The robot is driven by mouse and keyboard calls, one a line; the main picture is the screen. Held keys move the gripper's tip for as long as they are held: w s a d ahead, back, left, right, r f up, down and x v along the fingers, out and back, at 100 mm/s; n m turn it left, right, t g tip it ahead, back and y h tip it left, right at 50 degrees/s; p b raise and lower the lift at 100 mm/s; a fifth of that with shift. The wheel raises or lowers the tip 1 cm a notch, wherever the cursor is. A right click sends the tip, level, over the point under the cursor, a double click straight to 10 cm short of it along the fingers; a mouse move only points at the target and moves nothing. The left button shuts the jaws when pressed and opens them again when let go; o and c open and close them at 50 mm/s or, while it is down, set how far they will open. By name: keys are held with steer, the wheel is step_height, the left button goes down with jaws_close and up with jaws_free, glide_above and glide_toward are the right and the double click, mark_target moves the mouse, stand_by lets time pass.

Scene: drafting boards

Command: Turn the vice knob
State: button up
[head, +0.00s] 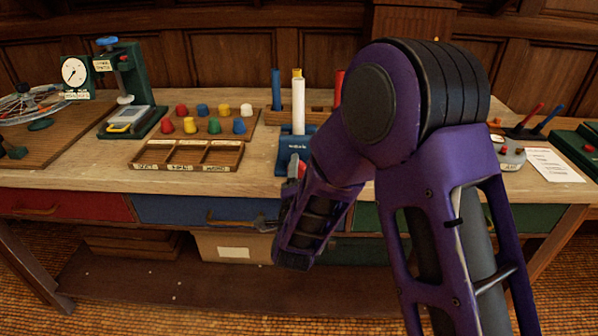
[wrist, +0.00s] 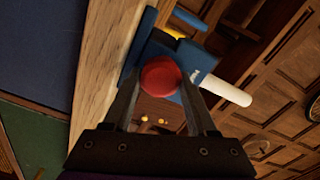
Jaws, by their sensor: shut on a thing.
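The blue vice (head: 291,146) stands at the front edge of the wooden bench, with an upright white rod (head: 299,104) in it. Its red knob (head: 301,169) faces the front and is partly hidden by my arm in the head view. In the wrist view the round red knob (wrist: 160,73) sits between the fingertips of my gripper (wrist: 162,82), which is shut on it. The vice body (wrist: 150,45) and the white rod (wrist: 224,90) show behind it.
A wooden tray with three compartments (head: 186,156) and several coloured pegs (head: 212,125) are left of the vice. A green press (head: 133,85) stands farther left. Drawers (head: 185,209) lie under the bench edge. A paper sheet (head: 553,165) is at the right.

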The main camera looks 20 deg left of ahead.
steer(key=shift+w+r, duration=0.1)
steer(key=shift+r, duration=0.1)
steer(key=o, duration=1.4)
steer(key=shift+f, duration=0.1)
steer(key=shift+c, duration=0.2)
steer(key=shift+f, duration=0.1)
steer(key=p+v, duration=0.7)
steer(key=v, duration=1)
steer(key=shift+s, duration=0.2)
